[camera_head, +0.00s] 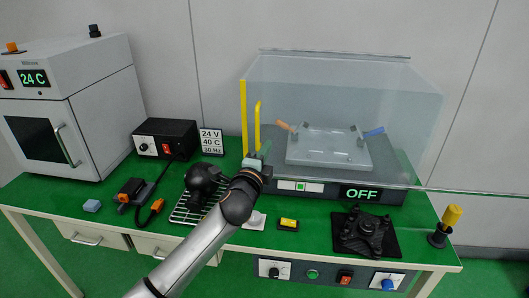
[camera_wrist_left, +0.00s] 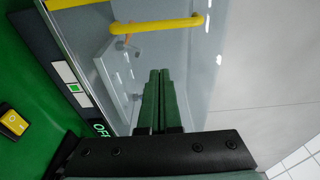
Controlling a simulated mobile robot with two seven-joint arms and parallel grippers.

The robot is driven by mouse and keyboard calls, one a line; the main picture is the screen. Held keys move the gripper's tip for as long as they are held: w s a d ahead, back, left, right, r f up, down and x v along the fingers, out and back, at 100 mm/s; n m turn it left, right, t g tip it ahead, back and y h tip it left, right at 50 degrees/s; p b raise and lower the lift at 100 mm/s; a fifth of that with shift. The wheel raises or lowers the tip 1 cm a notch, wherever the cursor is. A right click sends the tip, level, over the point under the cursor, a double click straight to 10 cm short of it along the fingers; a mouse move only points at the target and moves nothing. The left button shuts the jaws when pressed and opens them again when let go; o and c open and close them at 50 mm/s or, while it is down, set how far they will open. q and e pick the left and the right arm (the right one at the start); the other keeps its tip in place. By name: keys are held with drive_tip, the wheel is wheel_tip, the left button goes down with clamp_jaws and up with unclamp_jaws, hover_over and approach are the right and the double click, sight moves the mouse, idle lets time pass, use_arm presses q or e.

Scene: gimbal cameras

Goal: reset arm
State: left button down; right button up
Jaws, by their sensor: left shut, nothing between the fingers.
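My left arm (camera_head: 205,238) reaches up from the bottom of the head view. My left gripper (camera_head: 262,153) is at the front left of the clear enclosure, close to the yellow handle (camera_head: 257,125). In the left wrist view the gripper's two green fingers (camera_wrist_left: 160,75) are together and hold nothing. The yellow handle (camera_wrist_left: 150,25) passes beyond the fingertips there; I see no grip on it. My right gripper is out of view.
The clear enclosure (camera_head: 342,85) covers a plate (camera_head: 328,150) with clips; its display reads OFF (camera_head: 361,194). An oven (camera_head: 75,100) stands left, with a black power box (camera_head: 165,138) beside it. A wire rack (camera_head: 185,212), a yellow-topped block (camera_head: 288,224) and a black fixture (camera_head: 365,232) occupy the green bench.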

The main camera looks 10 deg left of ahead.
use_arm(q)
drive_tip(key=s+f+n+g+h, duration=0.1)
drive_tip(key=s+f+n+g, duration=0.25)
drive_tip(key=s+f, duration=0.7)
drive_tip(key=s+f+n+g, duration=0.2)
drive_tip(key=s+f+n, duration=0.45)
drive_tip(key=f, duration=0.75)
drive_tip(key=s+a+f+n+g, duration=0.1)
drive_tip(key=s+f+n, duration=0.2)
drive_tip(key=s, duration=0.7)
drive_tip(key=s+a+f+n+g, duration=0.1)
drive_tip(key=s+f+n+g, duration=0.1)
drive_tip(key=s+f, duration=0.5)
drive_tip(key=s+n, duration=0.1)
drive_tip(key=s, duration=0.3)
drive_tip(key=shift+a+n, duration=0.2)
drive_tip(key=shift+n, duration=0.1)
drive_tip(key=shift+s, duration=0.1)
